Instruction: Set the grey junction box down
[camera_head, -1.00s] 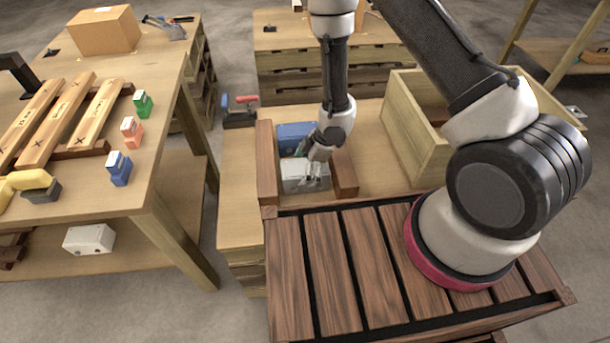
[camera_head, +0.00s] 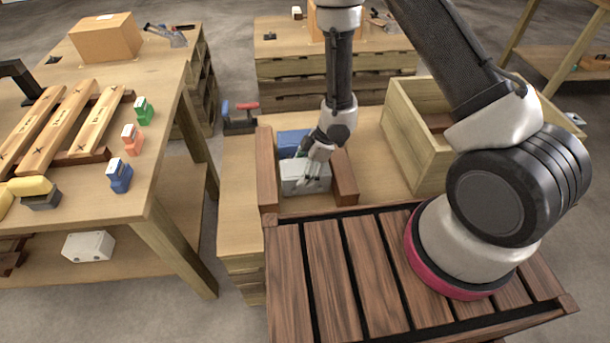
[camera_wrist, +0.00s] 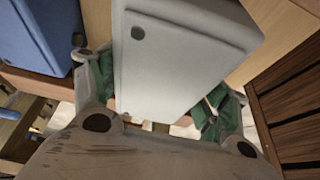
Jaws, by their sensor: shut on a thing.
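The grey junction box (camera_head: 305,177) is a light grey block between two dark wooden rails on the wooden table. It fills the middle of the wrist view (camera_wrist: 175,60). My gripper (camera_head: 311,179) reaches down onto it, and its green-padded fingers (camera_wrist: 155,95) lie on either side of the box. My gripper is shut on the box. A blue box (camera_head: 293,143) sits just behind it between the same rails, and its side shows at the upper left of the wrist view (camera_wrist: 38,35). I cannot tell whether the grey box's underside touches the table.
The left rail (camera_head: 267,170) and right rail (camera_head: 345,180) flank the box closely. A wooden crate (camera_head: 405,135) stands to the right. Another white box (camera_head: 88,246) lies on the left bench's lower shelf.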

